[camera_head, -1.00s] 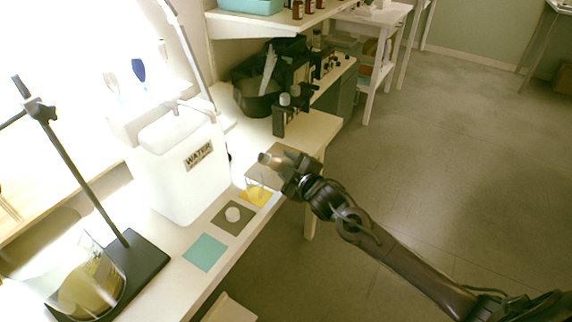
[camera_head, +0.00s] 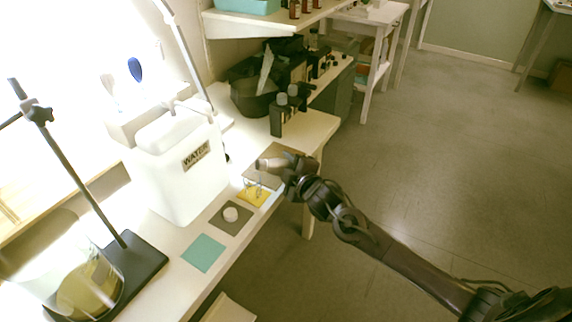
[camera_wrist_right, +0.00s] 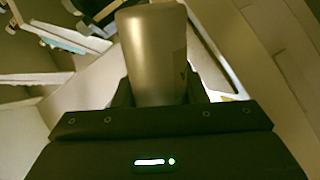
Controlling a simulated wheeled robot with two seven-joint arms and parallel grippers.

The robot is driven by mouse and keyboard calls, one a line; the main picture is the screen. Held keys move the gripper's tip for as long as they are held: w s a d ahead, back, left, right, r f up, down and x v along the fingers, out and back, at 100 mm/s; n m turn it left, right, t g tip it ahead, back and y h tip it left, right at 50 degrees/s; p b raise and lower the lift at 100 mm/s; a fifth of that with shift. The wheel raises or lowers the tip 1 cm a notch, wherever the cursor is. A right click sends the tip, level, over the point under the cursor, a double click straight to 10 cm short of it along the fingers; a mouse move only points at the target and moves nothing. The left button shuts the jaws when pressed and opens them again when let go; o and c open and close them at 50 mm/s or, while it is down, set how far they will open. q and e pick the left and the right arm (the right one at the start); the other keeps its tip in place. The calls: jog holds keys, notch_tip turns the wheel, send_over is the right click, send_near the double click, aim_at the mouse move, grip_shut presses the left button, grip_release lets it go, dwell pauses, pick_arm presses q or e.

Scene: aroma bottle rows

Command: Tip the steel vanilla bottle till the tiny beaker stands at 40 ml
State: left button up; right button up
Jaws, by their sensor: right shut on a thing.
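The steel bottle (camera_head: 269,164) is shut in the jaws of my right gripper (camera_head: 288,168) and lies tipped nearly on its side, its free end pointing left. In the right wrist view the bottle (camera_wrist_right: 152,55) stands grey and smooth between the fingers, with part of a label at its right edge. The tiny clear beaker (camera_head: 252,187) is on the yellow mat (camera_head: 262,199), just below the bottle's free end. Its liquid level is too small to read, and I cannot make out a stream. My left gripper is out of view.
A white round cap (camera_head: 231,214) lies on a dark mat (camera_head: 240,222), with a teal mat (camera_head: 203,253) nearer. Dark bottles (camera_head: 277,122) stand behind. A stand and a large glass vessel (camera_head: 90,285) are at the near left.

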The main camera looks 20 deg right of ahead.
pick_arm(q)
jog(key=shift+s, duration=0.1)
pick_arm(e)
jog(key=shift+r, duration=0.1)
jog(key=shift+d+n, duration=0.1)
jog(key=shift+n, duration=0.2)
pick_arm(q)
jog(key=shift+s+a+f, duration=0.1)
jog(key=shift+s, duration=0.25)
pick_arm(e)
jog(key=shift+d+n, duration=0.1)
jog(key=shift+n, duration=0.2)
pick_arm(q)
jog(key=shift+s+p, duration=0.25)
jog(key=shift+p, duration=0.1)
pick_arm(e)
jog(key=shift+r+h, duration=0.15)
jog(key=shift+h, duration=0.15)
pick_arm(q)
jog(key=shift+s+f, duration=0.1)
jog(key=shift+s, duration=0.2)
pick_arm(e)
jog(key=shift+r, duration=0.1)
jog(key=shift+r+n, duration=0.1)
jog(key=shift+n, duration=0.2)
